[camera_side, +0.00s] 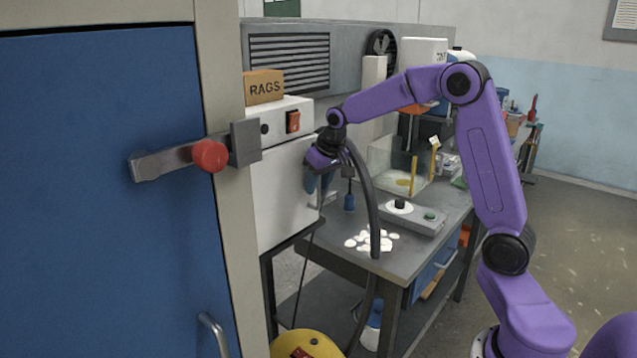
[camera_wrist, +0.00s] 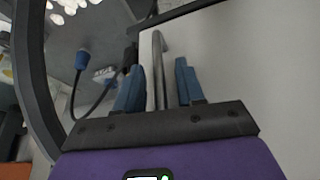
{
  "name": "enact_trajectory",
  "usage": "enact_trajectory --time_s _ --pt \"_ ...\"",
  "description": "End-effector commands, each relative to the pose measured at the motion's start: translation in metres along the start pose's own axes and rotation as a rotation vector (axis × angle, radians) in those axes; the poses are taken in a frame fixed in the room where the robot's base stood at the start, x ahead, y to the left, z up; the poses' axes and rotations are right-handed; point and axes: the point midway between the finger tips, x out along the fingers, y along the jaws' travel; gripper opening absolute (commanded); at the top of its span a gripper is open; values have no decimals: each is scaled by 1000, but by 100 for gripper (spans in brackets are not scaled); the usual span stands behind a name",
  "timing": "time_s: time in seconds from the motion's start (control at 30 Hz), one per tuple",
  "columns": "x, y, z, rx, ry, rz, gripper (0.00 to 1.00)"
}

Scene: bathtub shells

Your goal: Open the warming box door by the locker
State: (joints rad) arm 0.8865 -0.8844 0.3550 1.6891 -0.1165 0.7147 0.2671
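The warming box is a white cabinet (camera_side: 280,119) beside the blue locker (camera_side: 100,110). Its white door (camera_side: 282,190) looks shut, and the door also fills the right of the wrist view (camera_wrist: 255,60). A grey metal bar handle (camera_wrist: 157,45) stands on the door near its edge. My gripper (camera_side: 317,183) is at the right edge of the door. In the wrist view my gripper (camera_wrist: 160,72) has its two blue fingers apart, one on each side of the handle. A gap shows beside the handle, so it is not clamped. The side view hides the handle behind my gripper.
The locker's latch bar with a red knob (camera_side: 210,156) sticks out left of the box. A RAGS carton (camera_side: 264,87) sits on top. A dark hose (camera_side: 365,190) hangs beside my gripper. A grey bench (camera_side: 405,255) with white pieces (camera_side: 372,240) stands right.

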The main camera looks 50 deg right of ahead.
Motion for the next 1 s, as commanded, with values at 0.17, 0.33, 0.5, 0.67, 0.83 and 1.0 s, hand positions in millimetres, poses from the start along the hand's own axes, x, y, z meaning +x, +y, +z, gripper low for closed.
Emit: enact_trajectory --time_s 0.17,0.33,0.5,0.67,0.83,1.0 --pt "0 0 0 0 0 0 38" --pt "0 0 0 0 0 0 0" --pt "0 0 0 1 0 0 0" --pt "-2 0 5 13 -1 6 0" --pt "-9 0 19 54 -1 23 0" --pt "-19 -2 43 132 0 55 0"
